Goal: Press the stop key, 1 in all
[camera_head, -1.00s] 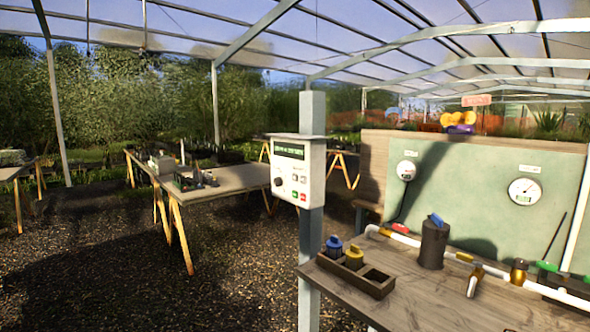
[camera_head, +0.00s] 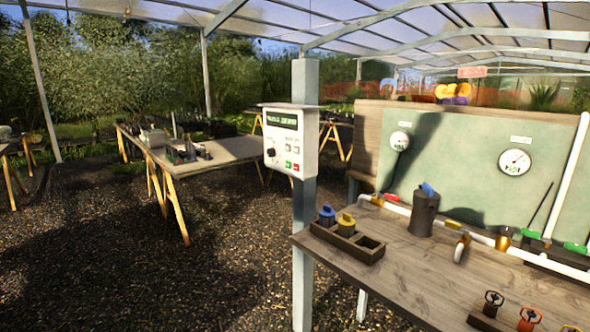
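The control box (camera_head: 279,141) is a white unit fixed to a grey post left of the bench. It has a dark green-lit display (camera_head: 285,119), a black knob (camera_head: 271,152) and several small keys below the display. A green key (camera_head: 288,164) and a red key (camera_head: 295,167) sit side by side in the bottom row; their labels are too small to read. Neither of my grippers shows in the head view.
A wooden bench (camera_head: 400,262) fills the lower right, with a wooden tray (camera_head: 342,250) of valve parts, a dark canister (camera_head: 423,214) and white piping. A green gauge panel (camera_head: 465,165) stands behind. A trestle table (camera_head: 222,151) stands left; gravel floor between is clear.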

